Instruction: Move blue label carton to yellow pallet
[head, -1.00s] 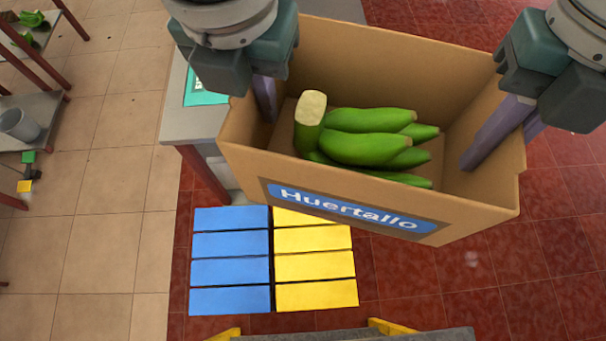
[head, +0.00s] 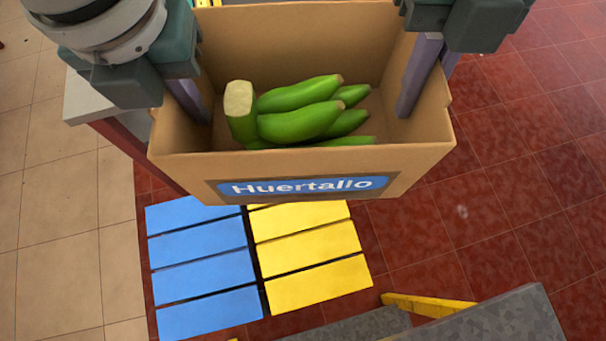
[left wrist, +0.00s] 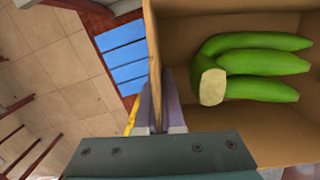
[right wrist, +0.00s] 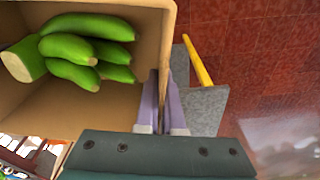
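The blue label carton (head: 408,158) is an open brown box with a blue "Huertallo" label and a bunch of green bananas (head: 300,110) inside. I hold it in the air between both arms. My left gripper (head: 190,105) is shut on the carton's left wall, which also shows between its fingers in the left wrist view (left wrist: 158,115). My right gripper (head: 418,85) is shut on the right wall, seen in the right wrist view (right wrist: 162,115). The yellow pallet (head: 310,255) lies on the floor below, its far end hidden by the carton.
A blue pallet (head: 203,265) lies directly left of the yellow one. A grey-topped table (head: 90,98) stands at the left behind the carton. Grey surfaces with a yellow edge (head: 430,303) are at the bottom right. Red tiled floor on the right is clear.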

